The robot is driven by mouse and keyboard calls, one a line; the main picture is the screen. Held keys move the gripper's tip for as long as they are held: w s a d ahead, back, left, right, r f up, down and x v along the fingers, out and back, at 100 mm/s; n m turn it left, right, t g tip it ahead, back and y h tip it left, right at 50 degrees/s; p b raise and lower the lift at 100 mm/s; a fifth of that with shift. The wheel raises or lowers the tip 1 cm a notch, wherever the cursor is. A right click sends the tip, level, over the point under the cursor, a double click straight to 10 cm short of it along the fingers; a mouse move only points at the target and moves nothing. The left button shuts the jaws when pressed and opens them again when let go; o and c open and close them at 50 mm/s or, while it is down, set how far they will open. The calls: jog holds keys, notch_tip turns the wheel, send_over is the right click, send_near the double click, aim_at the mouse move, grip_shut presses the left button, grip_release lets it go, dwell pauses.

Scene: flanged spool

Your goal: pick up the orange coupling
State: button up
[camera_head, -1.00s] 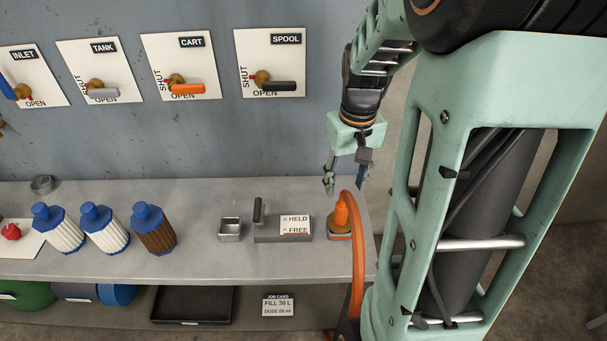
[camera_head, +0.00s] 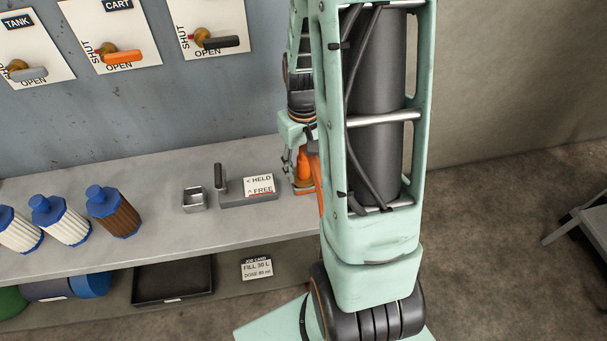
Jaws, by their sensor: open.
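The orange coupling (camera_head: 306,167) stands at the right end of the grey bench, with its orange hose running down from it. It is partly hidden behind my arm. My gripper (camera_head: 289,162) is at the coupling's left side and close to it. One finger shows; the other is hidden, and I cannot tell whether the fingers touch the coupling. The jaws are open.
A grey block with a lever and a HELD/FREE label (camera_head: 247,190) stands just left of the coupling. Valve panels hang on the wall behind.

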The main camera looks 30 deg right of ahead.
jog(key=shift+f, duration=0.1)
grip_shut()
dwell(0.3)
